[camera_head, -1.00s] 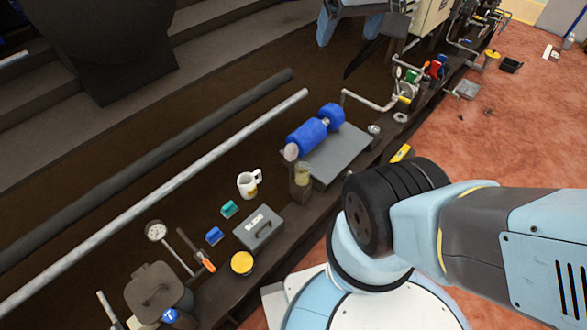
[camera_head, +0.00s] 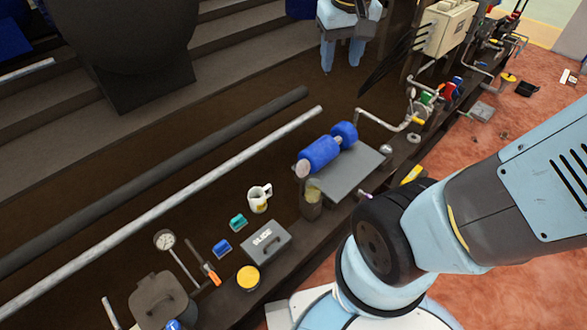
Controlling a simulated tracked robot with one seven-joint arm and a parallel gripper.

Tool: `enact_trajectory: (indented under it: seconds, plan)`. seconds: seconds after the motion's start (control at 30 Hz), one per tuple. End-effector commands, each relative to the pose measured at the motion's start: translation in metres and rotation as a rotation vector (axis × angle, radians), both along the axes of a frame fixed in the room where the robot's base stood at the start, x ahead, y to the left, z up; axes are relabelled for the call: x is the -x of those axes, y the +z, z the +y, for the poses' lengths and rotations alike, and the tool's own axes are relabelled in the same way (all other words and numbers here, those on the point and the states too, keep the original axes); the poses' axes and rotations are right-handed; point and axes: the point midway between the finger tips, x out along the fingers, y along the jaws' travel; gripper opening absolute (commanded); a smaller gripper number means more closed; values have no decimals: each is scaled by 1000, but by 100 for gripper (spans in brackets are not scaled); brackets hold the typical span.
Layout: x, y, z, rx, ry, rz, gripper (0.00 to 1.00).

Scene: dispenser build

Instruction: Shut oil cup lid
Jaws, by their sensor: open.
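The oil cup appears to be a small dark, see-through vessel (camera_head: 311,204) with yellowish contents, standing on the dark bench left of the grey plate. A round pale disc, seemingly its lid (camera_head: 303,169), stands raised above the cup's rim, so the cup looks open. My arm's blue and grey links with a black joint show at the right, well apart from the cup. My gripper is outside the picture.
A blue dumbbell-shaped part (camera_head: 326,150) lies on the grey plate (camera_head: 345,178) close behind the cup. A white mug (camera_head: 259,199), a grey box (camera_head: 266,242), a yellow-lidded tin (camera_head: 248,278) and a gauge (camera_head: 165,240) stand to the left. A long pipe (camera_head: 180,206) runs behind.

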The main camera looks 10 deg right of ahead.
Motion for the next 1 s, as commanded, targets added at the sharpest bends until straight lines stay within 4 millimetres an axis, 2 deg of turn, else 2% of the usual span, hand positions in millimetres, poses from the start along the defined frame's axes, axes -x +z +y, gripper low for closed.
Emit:
enact_trajectory:
  seconds: [0.5,1.0]
  plan:
    - [-53,-53,24,125,27,180,49]
    - [-94,-116,53,292,55,313,49]
